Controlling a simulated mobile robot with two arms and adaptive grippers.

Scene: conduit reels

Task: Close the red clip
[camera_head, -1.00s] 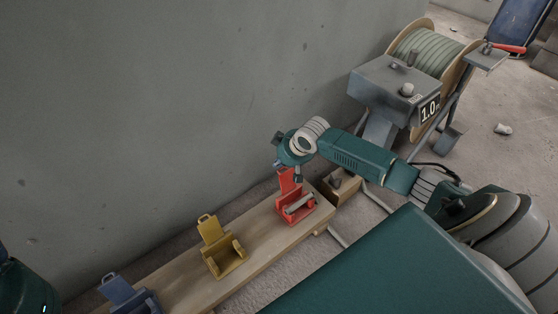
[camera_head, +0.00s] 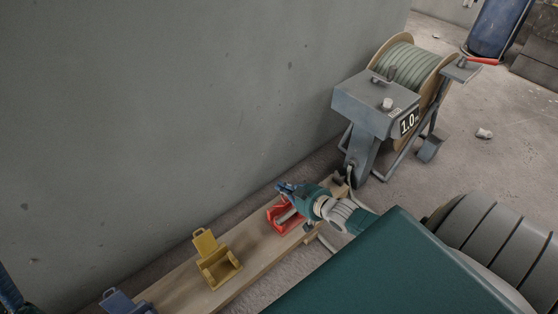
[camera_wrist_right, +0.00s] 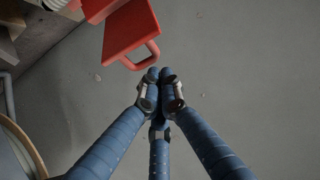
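The red clip (camera_head: 272,220) sits on a wooden board, with a short grey tube piece (camera_head: 288,216) in it. My right gripper (camera_head: 284,188) is at its far side, and my right wrist covers part of the clip. In the right wrist view, the clip's red flap (camera_wrist_right: 128,34) with its loop handle is just beyond and left of my right gripper (camera_wrist_right: 160,74). The blue fingertips are together with nothing between them, apart from the flap as far as I can tell. A blue part of my left gripper (camera_head: 9,290) shows at the left edge; its fingertips are not clear.
The wooden board (camera_head: 258,262) also carries an open yellow clip (camera_head: 218,268) and a blue clip (camera_head: 125,302). A grey wall (camera_head: 160,110) runs close behind it. A cable reel (camera_head: 408,66) and a grey box reading 1.0 (camera_head: 370,103) stand beyond.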

